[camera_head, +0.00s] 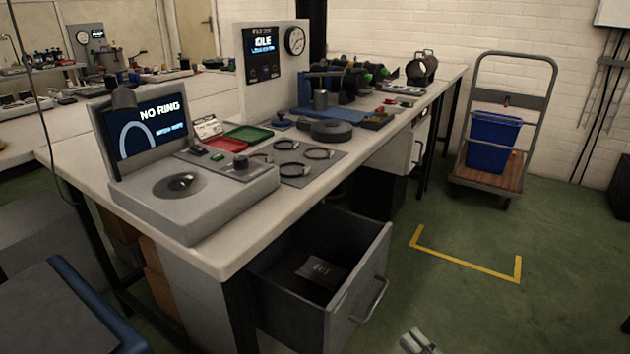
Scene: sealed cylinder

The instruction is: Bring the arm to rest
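My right gripper (418,342) shows only in part at the bottom edge of the head view, low over the green floor and to the right of the open drawer. Its pale fingertips are small and cut off by the frame, so I cannot tell whether it is open or shut. I see nothing held in the visible part. It is apart from the bench and the drawer. My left gripper is not in view.
The open drawer (368,262) juts from the bench (250,240) and holds a dark box (321,271). An inspection device reading "NO RING" (146,130) and several rings are on the bench. A trolley (490,175) carries a blue bin (492,140). Floor by the yellow marking (465,263) is clear.

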